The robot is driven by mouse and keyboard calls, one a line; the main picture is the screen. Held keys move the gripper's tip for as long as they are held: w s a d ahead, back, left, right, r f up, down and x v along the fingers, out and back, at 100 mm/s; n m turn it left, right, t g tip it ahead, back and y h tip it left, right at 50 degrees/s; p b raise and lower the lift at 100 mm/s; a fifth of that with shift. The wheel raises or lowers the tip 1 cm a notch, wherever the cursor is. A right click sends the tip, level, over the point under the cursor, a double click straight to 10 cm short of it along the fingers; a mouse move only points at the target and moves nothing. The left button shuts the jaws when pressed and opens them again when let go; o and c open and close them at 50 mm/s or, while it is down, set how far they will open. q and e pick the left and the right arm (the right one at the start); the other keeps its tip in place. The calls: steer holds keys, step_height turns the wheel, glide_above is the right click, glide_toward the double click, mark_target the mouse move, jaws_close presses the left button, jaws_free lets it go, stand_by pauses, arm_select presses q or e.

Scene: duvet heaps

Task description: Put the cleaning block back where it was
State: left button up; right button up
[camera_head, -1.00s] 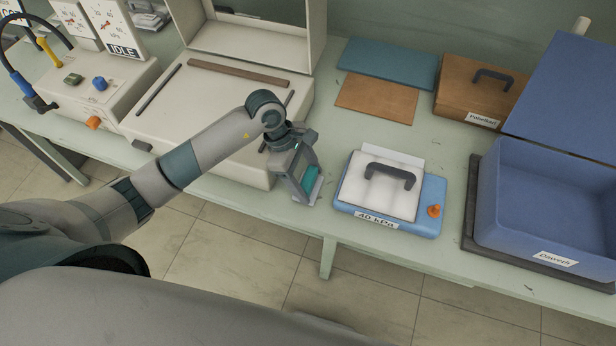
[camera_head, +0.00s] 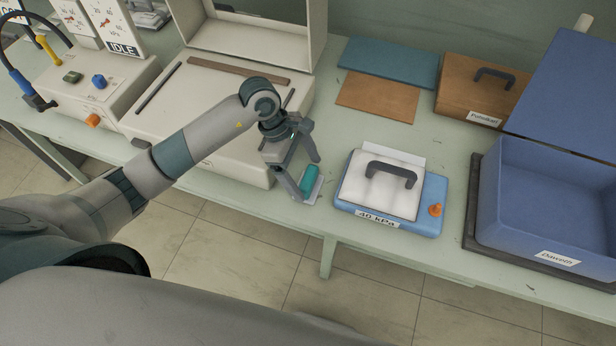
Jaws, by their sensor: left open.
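The cleaning block, which I take to be the small teal block (camera_head: 310,177), rests on a small pale plate (camera_head: 315,194) at the front edge of the bench. My left gripper (camera_head: 307,180) is open, with its two fingers on either side of the teal block. A gap shows between the block and the fingers. The lower finger partly covers the plate. My right gripper is not in view.
Right of the block stands a blue 40 kPa unit (camera_head: 430,215) with a white handled pad (camera_head: 378,195). A blue open box (camera_head: 560,200) is further right. A cream machine (camera_head: 200,120) stands left. Bare bench lies behind the block.

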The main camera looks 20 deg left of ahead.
arm_select(q)
steer(key=b+v, duration=0.2)
steer(key=v, duration=0.7)
steer(key=shift+r, duration=0.25)
